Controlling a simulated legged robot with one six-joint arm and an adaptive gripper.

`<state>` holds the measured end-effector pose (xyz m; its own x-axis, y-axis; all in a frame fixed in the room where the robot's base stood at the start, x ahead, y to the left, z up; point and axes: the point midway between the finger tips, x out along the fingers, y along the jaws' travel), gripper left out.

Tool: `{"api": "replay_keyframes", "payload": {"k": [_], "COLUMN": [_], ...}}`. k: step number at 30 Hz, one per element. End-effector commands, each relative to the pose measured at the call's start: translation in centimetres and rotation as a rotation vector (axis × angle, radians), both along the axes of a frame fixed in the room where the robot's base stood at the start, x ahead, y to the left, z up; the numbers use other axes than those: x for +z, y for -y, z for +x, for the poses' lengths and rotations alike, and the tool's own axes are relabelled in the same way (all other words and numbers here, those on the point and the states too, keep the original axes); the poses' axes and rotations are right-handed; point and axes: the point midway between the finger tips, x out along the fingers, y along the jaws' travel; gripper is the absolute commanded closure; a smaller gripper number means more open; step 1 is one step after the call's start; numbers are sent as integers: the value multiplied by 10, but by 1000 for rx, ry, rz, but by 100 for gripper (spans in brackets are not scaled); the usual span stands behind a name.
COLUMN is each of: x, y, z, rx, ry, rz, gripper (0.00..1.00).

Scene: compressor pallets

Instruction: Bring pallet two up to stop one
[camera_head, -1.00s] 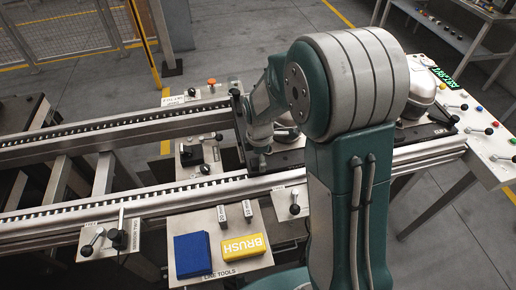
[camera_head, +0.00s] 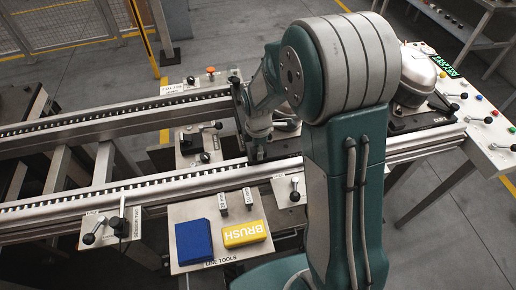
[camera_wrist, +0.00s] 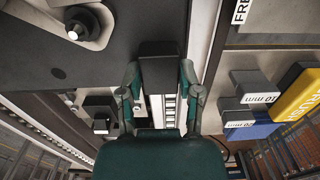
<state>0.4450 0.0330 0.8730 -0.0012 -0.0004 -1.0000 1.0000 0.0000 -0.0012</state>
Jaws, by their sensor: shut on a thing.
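My gripper (camera_wrist: 160,95) is shut on a dark upright block at the edge of a dark pallet plate (camera_wrist: 60,70) in the wrist view. In the head view the gripper (camera_head: 256,152) is low over the near rail, and the held pallet (camera_head: 285,146) sits across the rails, mostly hidden behind my arm. Its number cannot be read. Another dark pallet (camera_head: 438,118) with a domed grey compressor (camera_head: 416,77) stands farther right, at the rails' right end.
The two toothed rails (camera_head: 130,192) run left to right, clear on the left. A tool plate (camera_head: 240,206) in front of the near rail holds a blue block (camera_head: 194,242) and a yellow brush (camera_head: 244,233). Lever plates flank the rails. A button panel (camera_head: 492,135) is at right.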

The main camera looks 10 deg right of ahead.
Motion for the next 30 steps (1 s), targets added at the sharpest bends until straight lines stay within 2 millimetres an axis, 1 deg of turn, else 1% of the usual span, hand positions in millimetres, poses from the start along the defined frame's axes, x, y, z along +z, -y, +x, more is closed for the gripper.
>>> {"api": "replay_keyframes", "payload": {"k": [30], "x": [0], "y": [10], "z": [1], "rx": [0], "ry": [4], "rz": [0], "gripper": [100]}}
